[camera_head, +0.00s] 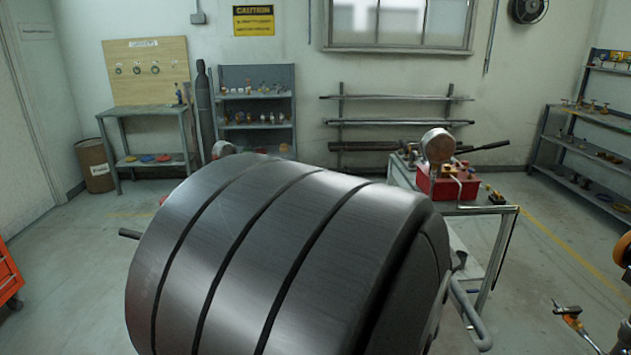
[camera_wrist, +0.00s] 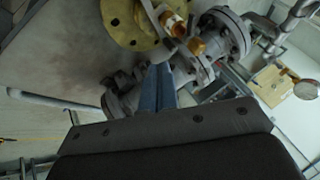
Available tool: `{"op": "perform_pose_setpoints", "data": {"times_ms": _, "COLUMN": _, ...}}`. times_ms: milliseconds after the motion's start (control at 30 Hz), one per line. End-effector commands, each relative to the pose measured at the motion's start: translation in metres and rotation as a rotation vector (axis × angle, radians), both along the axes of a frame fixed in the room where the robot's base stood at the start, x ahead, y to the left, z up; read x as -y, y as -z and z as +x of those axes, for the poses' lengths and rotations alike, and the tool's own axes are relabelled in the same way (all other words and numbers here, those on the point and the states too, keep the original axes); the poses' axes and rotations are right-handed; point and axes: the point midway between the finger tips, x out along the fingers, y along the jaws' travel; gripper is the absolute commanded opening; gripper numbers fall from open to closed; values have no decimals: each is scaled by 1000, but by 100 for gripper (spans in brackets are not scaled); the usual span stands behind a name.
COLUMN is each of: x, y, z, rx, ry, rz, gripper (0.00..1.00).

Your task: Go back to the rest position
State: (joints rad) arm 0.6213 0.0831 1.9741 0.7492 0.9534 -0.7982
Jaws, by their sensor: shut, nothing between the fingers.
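My gripper (camera_wrist: 164,68) shows in the wrist view as two blue-grey fingers pressed together, with nothing between them. Past the fingertips is a grey flanged valve body (camera_wrist: 226,36) with pipework, at the top middle and right. Brass-coloured fittings (camera_wrist: 197,46) sit on it. A round yellowish plate with holes (camera_wrist: 122,22) is at the top left of the fingers. The fingertips overlap the valve parts in the picture; I cannot tell whether they touch. In the head view my own dark arm fills the middle foreground, and my gripper does not show there.
In the head view, a metal table (camera_head: 490,209) with a red box (camera_head: 447,184) and a round gauge (camera_head: 438,146) stands right of centre. Shelves (camera_head: 590,150) line the right wall. A workbench (camera_head: 148,140) and drum (camera_head: 95,165) stand back left. Open floor (camera_head: 70,260) lies left.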

Motion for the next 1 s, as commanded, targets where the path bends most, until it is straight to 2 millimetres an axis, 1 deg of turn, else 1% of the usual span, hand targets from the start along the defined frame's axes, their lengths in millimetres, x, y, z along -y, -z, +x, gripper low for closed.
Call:
{"op": "perform_pose_setpoints", "data": {"times_ms": 33, "x": -4, "y": 9, "z": 5, "rx": -4, "ry": -4, "rz": 3, "gripper": 0}}
{"op": "perform_pose_setpoints", "data": {"times_ms": 200, "x": -16, "y": 35, "z": 21, "rx": -5, "ry": -3, "rz": 4, "gripper": 0}}
{"op": "perform_pose_setpoints", "data": {"times_ms": 400, "x": -27, "y": 63, "z": 39, "rx": -4, "ry": -6, "rz": 3, "gripper": 0}}
{"op": "perform_pose_setpoints", "data": {"times_ms": 500, "x": -24, "y": 59, "z": 48, "rx": -4, "ry": -118, "rz": -7, "gripper": 0}}
{"op": "perform_pose_setpoints", "data": {"times_ms": 700, "x": -21, "y": 60, "z": 60, "rx": -8, "ry": -322, "rz": -16, "gripper": 0}}
{"op": "perform_pose_setpoints", "data": {"times_ms": 1000, "x": -14, "y": 63, "z": 73, "rx": -7, "ry": -619, "rz": -11, "gripper": 0}}
